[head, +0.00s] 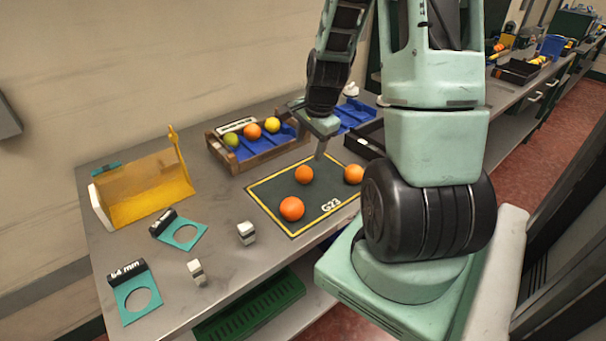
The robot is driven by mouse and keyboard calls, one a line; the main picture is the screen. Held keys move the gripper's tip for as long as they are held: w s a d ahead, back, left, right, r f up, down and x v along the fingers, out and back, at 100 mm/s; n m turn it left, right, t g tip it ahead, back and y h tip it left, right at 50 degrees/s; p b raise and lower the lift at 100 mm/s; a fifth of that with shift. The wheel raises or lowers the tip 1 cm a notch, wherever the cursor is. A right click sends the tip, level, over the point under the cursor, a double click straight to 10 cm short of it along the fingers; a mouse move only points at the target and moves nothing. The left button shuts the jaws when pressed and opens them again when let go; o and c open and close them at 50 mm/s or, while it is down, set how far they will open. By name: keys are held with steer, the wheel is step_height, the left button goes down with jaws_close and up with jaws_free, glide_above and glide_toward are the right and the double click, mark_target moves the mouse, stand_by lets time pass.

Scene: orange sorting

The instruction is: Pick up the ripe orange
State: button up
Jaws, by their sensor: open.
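Three orange fruits lie on a dark green mat (270,191) with a yellow border and the mark G23. A larger, redder orange (291,209) lies near its front, a smaller orange (304,174) near its middle, and a paler orange (354,174) at the right, close to my arm. All look ripe in colour; I cannot tell one clearly as the ripe one. My gripper (319,152) is open and points down above the far part of the mat, just behind the small orange and apart from it. My arm may hide part of the mat's right side.
A wooden crate (238,167) with a blue liner holds a green, an orange and a yellow fruit behind the mat. Teal ring gauges (137,311), small grey blocks (246,239) and a yellow translucent stand (150,198) are at left. A dark tray (362,148) lies behind the arm.

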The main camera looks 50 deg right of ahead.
mark_target(306, 169)
steer(key=x, duration=0.5)
steer(key=shift+f+p, duration=0.15)
steer(key=shift+p, duration=0.2)
steer(key=shift+d+p+x, duration=0.2)
steer(key=shift+p+x, duration=0.65)
steer(key=shift+x, duration=1.9)
steer(key=shift+s, duration=0.15)
steer(key=c, duration=0.8)
